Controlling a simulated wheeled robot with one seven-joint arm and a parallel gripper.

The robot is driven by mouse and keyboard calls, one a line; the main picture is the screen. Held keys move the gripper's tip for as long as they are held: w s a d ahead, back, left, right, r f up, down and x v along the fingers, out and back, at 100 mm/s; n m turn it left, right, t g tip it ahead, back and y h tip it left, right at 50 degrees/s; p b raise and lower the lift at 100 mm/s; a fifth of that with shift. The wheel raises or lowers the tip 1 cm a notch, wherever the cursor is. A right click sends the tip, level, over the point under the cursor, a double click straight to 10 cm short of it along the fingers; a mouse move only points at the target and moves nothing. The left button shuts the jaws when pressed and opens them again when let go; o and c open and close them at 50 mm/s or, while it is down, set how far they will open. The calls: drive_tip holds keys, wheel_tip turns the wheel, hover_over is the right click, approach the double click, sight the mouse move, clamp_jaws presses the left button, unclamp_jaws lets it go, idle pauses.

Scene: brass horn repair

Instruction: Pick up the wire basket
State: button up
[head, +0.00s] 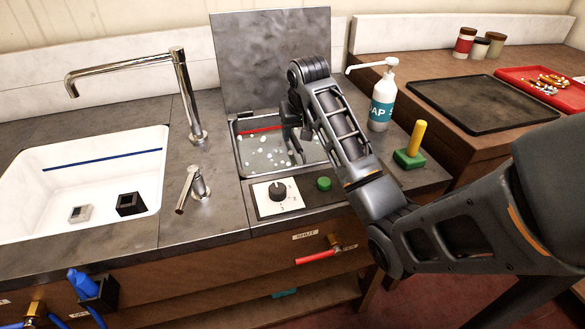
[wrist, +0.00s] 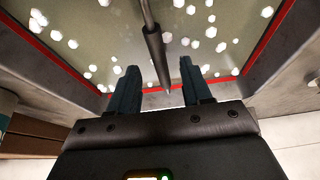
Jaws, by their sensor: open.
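My gripper (head: 291,143) is over the open tank (head: 242,168) with cloudy liquid, white foam bits and a red line on its wall. In the wrist view my gripper (wrist: 159,70) is open, its two dark fingers pointing into the tank. A thin grey rod with a dark sleeve (wrist: 154,45) runs down between the fingers, apparently the wire basket's handle. I cannot tell whether the fingers touch it. The basket's wire body cannot be made out in either view; the liquid and my arm may hide it.
The raised lid (head: 270,60) stands behind the tank. A knob panel (head: 277,197) is in front. A soap bottle (head: 383,100) and a green block with a yellow handle (head: 412,150) stand right. A white sink (head: 95,180) and chrome tap (head: 186,95) are left.

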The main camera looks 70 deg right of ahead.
sight(294, 138)
drive_tip(key=x, duration=0.6)
drive_tip(key=shift+w+d+f+p, duration=0.15)
drive_tip(key=shift+w+d+p, duration=0.1)
drive_tip(key=shift+p, duration=0.1)
drive_tip(key=shift+c, duration=0.3)
clamp_jaws()
idle(0.8)
